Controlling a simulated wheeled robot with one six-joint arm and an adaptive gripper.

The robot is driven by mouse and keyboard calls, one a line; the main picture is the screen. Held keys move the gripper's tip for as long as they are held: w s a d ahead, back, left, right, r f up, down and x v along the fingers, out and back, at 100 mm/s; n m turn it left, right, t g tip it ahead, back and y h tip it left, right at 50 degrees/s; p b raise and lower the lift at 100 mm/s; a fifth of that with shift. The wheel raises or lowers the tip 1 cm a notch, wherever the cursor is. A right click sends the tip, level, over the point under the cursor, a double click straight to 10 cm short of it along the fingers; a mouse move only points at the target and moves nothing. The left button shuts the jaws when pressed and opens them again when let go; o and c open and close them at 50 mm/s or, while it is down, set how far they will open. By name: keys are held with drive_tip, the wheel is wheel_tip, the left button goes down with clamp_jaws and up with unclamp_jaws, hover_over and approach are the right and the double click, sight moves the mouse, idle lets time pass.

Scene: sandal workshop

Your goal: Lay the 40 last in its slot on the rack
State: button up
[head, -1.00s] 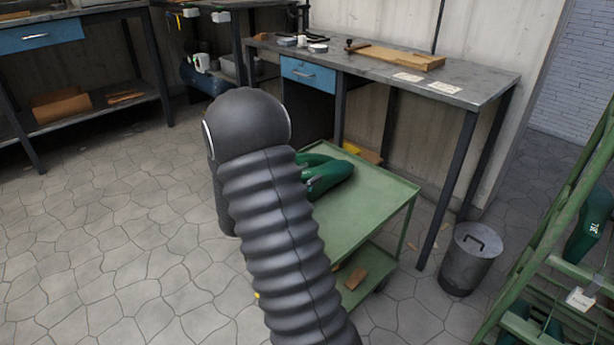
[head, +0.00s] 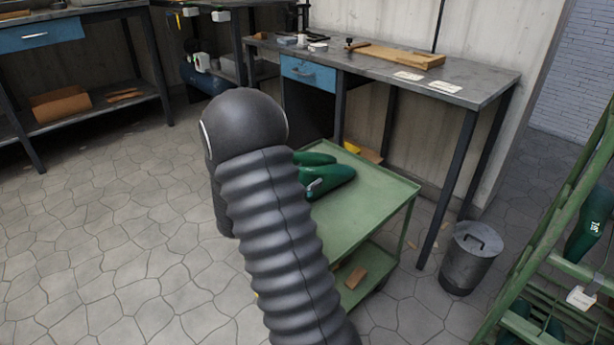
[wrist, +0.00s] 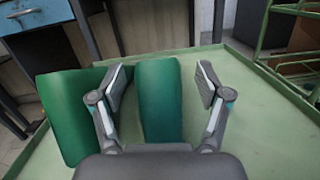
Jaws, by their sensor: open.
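Two green lasts lie side by side on the green cart (head: 375,205). The nearer last (head: 335,177) partly covers the farther last (head: 312,158) in the head view. In the wrist view, my gripper (wrist: 160,82) is open, with one finger on each side of the middle last (wrist: 160,105). The other last (wrist: 72,115) is left of the left finger. No size mark is readable on either, so I cannot tell which is the 40. In the head view my arm hides most of the gripper. The green rack (head: 549,237) stands at the right edge, only partly in view.
The rack holds other green lasts (head: 590,225) and a white tag (head: 581,298). A grey metal bin (head: 470,262) stands between cart and rack. A workbench (head: 480,83) is behind the cart. Open stone floor (head: 110,240) lies to the left.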

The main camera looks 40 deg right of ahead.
drive_tip(key=a, duration=0.3)
drive_tip(key=a+f, duration=0.1)
drive_tip(key=a, duration=0.7)
drive_tip(key=shift+a+f, duration=0.15)
drive_tip(key=shift+a, duration=0.05)
drive_tip(key=s+a+r+m+g+y+p, duration=0.1)
drive_tip(key=s+a+r+m+y, duration=0.15)
drive_tip(key=s+m+y, duration=0.4)
drive_tip(key=s+a+r+m+g+y+p, duration=0.15)
drive_tip(key=s+r+m+y, duration=0.25)
drive_tip(key=s, duration=0.6)
drive_tip(key=s+a+r+m+t+y, duration=0.2)
drive_tip(key=a+r+m+t+y, duration=0.1)
drive_tip(key=a, duration=0.4)
drive_tip(key=s+a+r+m+t+y, duration=0.3)
drive_tip(key=a+t+y, duration=0.2)
drive_tip(key=a, duration=0.3)
drive_tip(key=shift+y+p, duration=0.45)
drive_tip(key=shift+r+m, duration=0.1)
drive_tip(key=shift+m, duration=0.15)
